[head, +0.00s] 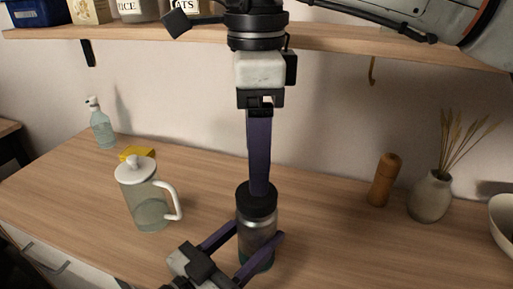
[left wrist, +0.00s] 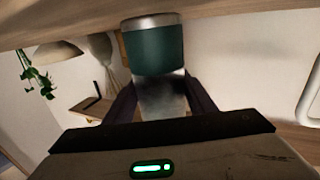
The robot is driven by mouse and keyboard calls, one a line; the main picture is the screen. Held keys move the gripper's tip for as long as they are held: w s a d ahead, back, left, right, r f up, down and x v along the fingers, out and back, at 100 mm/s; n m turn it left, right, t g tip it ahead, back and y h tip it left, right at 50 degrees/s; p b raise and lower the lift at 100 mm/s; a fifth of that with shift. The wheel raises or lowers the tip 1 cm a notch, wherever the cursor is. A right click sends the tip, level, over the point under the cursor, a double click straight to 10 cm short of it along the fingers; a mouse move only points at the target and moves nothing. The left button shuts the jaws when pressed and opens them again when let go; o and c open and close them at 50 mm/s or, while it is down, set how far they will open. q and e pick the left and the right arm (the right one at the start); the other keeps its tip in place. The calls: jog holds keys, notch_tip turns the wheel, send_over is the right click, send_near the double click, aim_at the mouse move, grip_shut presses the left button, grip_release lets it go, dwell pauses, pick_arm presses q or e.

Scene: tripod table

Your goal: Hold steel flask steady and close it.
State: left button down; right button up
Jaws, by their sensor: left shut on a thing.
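The steel flask (head: 258,222) stands upright on the wooden table, with a steel body and a teal lower part. It also shows upside down in the left wrist view (left wrist: 153,47). My left gripper (head: 257,234) is shut on the flask's body, one purple finger on each side. A black lid (head: 257,197) sits at the top of the flask; whether it is fully seated I cannot tell. My right gripper (head: 260,190) points straight down from above with its fingertip at the lid. Its fingers line up edge-on, so its opening is hidden.
A glass jug with a white lid (head: 150,208) stands left of the flask. Behind it are a yellow sponge (head: 137,154) and a soap bottle (head: 101,127). A wooden mill (head: 384,180), a vase (head: 430,197) and a bowl (head: 502,222) stand right. A shelf (head: 130,37) crosses above.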

jog(key=n, duration=0.4)
jog(key=shift+r+n, duration=0.1)
jog(key=shift+n, duration=0.2)
jog(key=shift+f, duration=4.05)
jog(key=shift+c, duration=0.4)
jog(key=c, duration=1)
jog(key=m, duration=0.4)
jog(key=shift+m, duration=0.4)
jog(key=m, duration=0.3)
jog(key=shift+m, duration=0.3)
jog(key=o, duration=1.2)
jog(key=shift+c, duration=0.2)
